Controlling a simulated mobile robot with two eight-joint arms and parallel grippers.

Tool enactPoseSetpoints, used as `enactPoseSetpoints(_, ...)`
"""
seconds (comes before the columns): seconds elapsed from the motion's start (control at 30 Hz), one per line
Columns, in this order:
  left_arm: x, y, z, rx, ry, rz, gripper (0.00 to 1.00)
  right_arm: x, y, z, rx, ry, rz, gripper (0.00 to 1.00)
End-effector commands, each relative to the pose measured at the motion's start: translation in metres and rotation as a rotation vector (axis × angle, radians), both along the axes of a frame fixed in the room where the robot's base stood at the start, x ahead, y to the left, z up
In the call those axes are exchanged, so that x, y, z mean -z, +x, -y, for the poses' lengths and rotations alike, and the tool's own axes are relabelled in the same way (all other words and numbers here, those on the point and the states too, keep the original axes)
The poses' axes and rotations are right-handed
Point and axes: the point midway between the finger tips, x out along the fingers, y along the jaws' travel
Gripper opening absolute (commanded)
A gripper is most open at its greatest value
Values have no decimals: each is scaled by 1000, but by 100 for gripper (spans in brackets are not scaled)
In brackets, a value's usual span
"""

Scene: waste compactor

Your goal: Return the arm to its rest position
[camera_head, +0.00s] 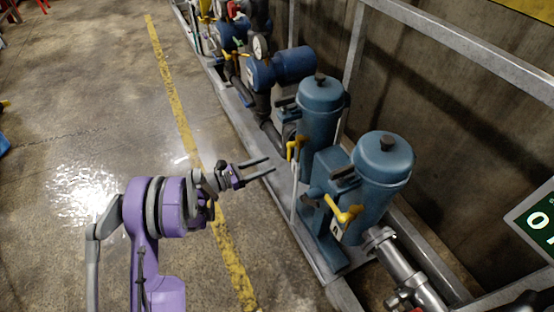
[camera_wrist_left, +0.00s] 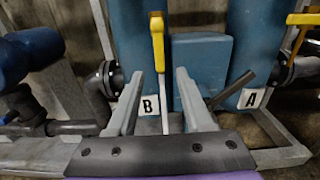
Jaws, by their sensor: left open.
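My left gripper (camera_head: 257,168) reaches from my purple arm toward the blue canisters, with its two fingers apart and nothing between them. In the left wrist view the open fingers (camera_wrist_left: 160,98) point at a label marked B (camera_wrist_left: 151,104) and a yellow-handled lever (camera_wrist_left: 157,45). The gripper appears apart from the lever, though the exact gap is hard to tell. The yellow lever also shows in the head view (camera_head: 293,149). A second yellow lever (camera_head: 348,213) sits on the nearer canister, by a label marked A (camera_wrist_left: 251,98). My right gripper is not seen.
Two blue canisters (camera_head: 320,115) (camera_head: 375,180) stand in a grey metal frame (camera_head: 245,125) along the wall. Blue pumps and a gauge (camera_head: 260,47) stand farther back. Concrete floor with a yellow line (camera_head: 172,85) is open on the left.

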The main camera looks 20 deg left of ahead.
Motion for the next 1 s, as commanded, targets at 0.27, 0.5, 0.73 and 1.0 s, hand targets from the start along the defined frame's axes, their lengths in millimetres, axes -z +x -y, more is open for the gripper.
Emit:
enactPoseSetpoints(0.27,0,-11,-10,0,0,0,51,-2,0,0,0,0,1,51)
enactPoseSetpoints(0.5,0,-11,-9,1,0,0,51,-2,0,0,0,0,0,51)
enactPoseSetpoints(0.73,-1,-11,-6,4,12,0,51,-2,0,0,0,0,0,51)
enactPoseSetpoints(1.0,-18,-32,60,126,391,24,51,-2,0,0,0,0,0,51)
